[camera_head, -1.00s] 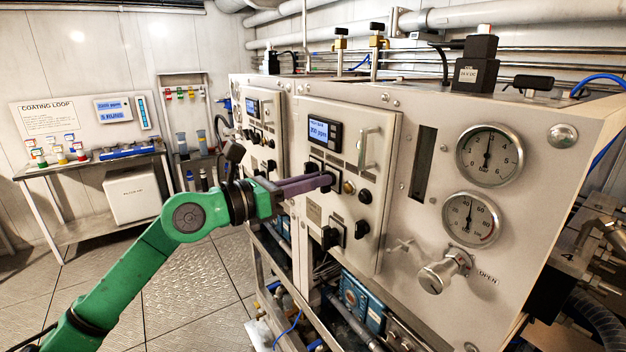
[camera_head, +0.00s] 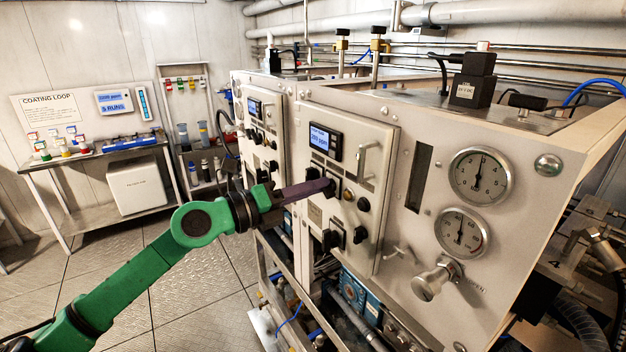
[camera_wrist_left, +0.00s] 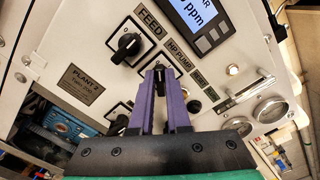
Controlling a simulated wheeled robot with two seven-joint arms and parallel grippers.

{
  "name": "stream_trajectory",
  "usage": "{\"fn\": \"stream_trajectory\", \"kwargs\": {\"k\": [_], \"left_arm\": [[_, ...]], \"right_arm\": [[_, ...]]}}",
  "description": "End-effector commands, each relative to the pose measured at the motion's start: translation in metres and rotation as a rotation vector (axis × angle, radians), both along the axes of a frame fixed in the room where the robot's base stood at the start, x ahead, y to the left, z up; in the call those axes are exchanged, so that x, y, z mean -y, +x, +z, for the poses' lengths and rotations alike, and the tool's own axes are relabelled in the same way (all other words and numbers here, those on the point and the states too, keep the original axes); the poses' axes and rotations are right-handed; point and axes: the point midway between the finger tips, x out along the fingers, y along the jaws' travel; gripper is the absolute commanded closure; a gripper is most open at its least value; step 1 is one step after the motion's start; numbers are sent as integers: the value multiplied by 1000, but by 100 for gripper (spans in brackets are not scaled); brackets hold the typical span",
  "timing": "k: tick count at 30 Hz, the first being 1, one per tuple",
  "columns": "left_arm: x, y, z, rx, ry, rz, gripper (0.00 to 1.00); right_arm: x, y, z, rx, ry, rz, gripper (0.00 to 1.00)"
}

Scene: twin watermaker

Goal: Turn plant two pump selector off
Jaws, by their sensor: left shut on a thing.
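The plant two panel has a small plate reading PLANT 2 (camera_wrist_left: 82,86) in the left wrist view. A black selector knob (camera_wrist_left: 159,73) beside the HP PUMP label (camera_wrist_left: 182,61) sits between my left gripper's purple fingertips (camera_wrist_left: 160,86). My left gripper (camera_head: 331,187) is shut on this knob, at the nearer panel door in the head view. The fingers hide much of the knob, so its pointer direction cannot be read. A FEED selector (camera_wrist_left: 127,46) with a white mark is apart from the fingers. My right gripper is not in view.
A display (camera_head: 324,141) and a door handle (camera_head: 367,160) sit above the gripped knob. Other black knobs (camera_head: 360,235) lie close below. Two gauges (camera_head: 481,176) and a valve handle (camera_head: 431,281) stand out at right. The floor at left is clear.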

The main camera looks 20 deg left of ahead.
Motion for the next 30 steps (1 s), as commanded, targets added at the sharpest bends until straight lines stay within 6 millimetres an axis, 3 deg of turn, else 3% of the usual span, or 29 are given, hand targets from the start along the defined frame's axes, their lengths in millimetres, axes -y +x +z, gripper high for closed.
{"fn": "stream_trajectory", "kwargs": {"k": [8,24,25,27,30], "left_arm": [[0,0,1,-72,-88,1,100],[0,0,-1,-90,-111,0,100],[0,0,-1,-90,-111,0,77],[0,0,-1,-90,-111,0,55],[0,0,-1,-90,-110,0,55]], "right_arm": [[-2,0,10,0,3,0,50],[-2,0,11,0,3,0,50],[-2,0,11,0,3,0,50],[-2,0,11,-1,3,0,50],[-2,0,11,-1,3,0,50]]}}
